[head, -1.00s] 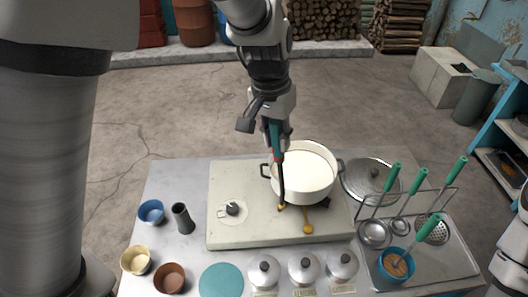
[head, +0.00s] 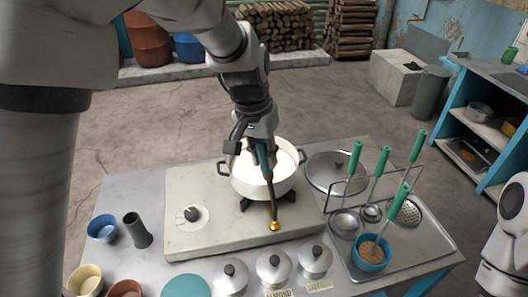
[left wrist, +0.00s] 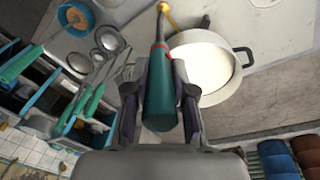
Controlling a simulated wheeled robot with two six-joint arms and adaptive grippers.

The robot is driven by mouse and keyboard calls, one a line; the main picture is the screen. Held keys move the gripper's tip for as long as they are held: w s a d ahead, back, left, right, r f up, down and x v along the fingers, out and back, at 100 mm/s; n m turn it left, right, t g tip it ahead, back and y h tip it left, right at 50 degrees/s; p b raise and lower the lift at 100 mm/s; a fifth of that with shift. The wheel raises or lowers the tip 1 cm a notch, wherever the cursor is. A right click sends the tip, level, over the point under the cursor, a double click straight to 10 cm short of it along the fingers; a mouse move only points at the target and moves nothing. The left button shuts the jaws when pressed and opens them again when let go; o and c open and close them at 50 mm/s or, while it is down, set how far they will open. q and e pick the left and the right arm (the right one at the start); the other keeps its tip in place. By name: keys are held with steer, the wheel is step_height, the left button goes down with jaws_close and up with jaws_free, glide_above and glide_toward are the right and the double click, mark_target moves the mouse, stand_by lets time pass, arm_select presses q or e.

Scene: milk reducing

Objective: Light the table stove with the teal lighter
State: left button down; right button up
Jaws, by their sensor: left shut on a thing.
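The table stove is a pale slab (head: 190,239) with a dial (head: 193,214) on its left. A white pot of milk (head: 255,186) sits on its burner. My left gripper (head: 262,143) is shut on the teal lighter (head: 264,160) above the pot's near side. The left wrist view shows the teal handle (left wrist: 161,92) between the fingers. My right gripper is out of view.
A steel lid (head: 335,168) lies right of the stove. A rack with green-handled ladles (head: 355,158) and a blue cup (head: 370,262) stand on the right tray. Small lidded pots (head: 273,266) line the front. Cups and a dark vase (head: 138,230) stand left.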

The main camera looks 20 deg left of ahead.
arm_select(q)
steer(key=shift+s+a, duration=0.1)
steer(key=shift+a, duration=0.1)
steer(key=shift+d, duration=0.15)
steer(key=shift+f, duration=0.45)
stand_by(1.1)
step_height(320, 180, up, 8)
steer(key=p, duration=0.7)
steer(key=shift+r+p, duration=0.1)
steer(key=shift+p, duration=0.25)
